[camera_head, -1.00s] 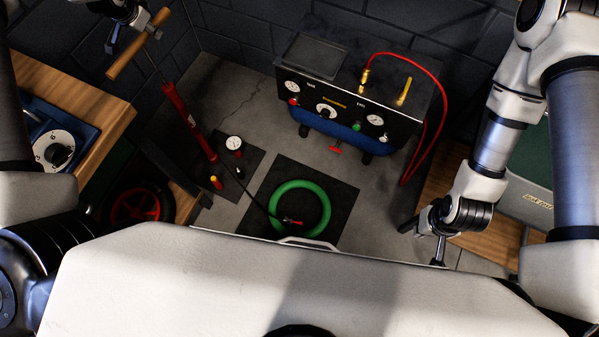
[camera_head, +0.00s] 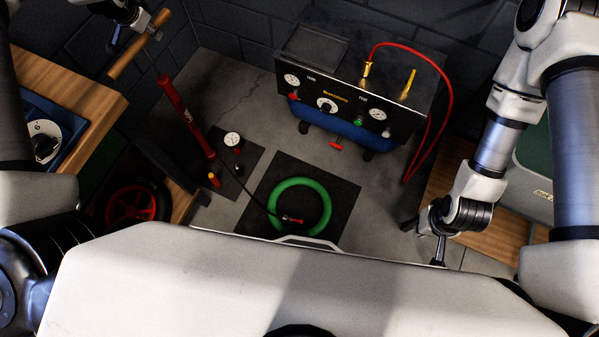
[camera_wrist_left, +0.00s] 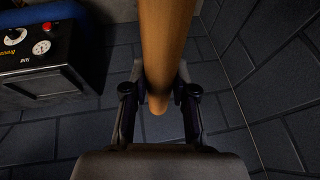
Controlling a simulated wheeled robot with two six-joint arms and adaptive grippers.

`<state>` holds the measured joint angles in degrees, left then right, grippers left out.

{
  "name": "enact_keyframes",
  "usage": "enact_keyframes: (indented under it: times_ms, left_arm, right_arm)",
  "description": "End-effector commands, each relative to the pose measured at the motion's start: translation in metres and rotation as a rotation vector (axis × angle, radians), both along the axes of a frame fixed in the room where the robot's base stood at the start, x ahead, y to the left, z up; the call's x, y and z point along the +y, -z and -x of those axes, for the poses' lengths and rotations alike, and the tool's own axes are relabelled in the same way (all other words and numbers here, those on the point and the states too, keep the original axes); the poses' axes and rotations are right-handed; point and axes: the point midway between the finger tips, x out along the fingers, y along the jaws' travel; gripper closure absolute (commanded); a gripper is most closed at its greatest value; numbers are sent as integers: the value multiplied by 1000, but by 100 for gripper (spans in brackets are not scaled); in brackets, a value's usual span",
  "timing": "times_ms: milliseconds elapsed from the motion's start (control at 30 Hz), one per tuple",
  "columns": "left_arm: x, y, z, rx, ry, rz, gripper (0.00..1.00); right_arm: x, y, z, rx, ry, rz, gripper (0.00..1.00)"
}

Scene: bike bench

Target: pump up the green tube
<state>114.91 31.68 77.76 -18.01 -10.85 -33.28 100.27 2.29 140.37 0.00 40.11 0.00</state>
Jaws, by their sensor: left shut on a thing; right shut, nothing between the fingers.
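The green tube (camera_head: 324,193) lies on a black mat (camera_head: 345,198) on the floor, and a black hose with a red-and-metal end reaches its inner edge. The red floor pump (camera_head: 184,117) stands tilted at the left, its thin rod drawn up out of the barrel. A round white gauge (camera_head: 232,139) is beside its foot. My left gripper (camera_head: 138,25) is shut on the wooden pump handle (camera_head: 125,57); the handle also shows between the fingers in the left wrist view (camera_wrist_left: 167,50). My right gripper (camera_head: 438,245) is shut and empty, low at the right, away from the tube.
A black and blue compressor (camera_head: 335,97) with gauges and a red hose (camera_head: 447,88) stands at the back. Wooden benches flank the floor at left (camera_head: 70,72) and right (camera_head: 480,212). A red-rimmed wheel (camera_head: 130,206) is under the left bench. Floor between pump and compressor is clear.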

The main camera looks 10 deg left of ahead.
Motion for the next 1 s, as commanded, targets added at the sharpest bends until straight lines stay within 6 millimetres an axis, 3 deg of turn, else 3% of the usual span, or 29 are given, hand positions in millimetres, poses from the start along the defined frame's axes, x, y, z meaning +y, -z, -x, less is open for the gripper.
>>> enact_keyframes:
  times_ms: [1000]
  left_arm:
    - [0, 43, 0, 1, 0, 1, 100]
  right_arm:
    - [0, 41, 0, 0, 0, 0, 100]
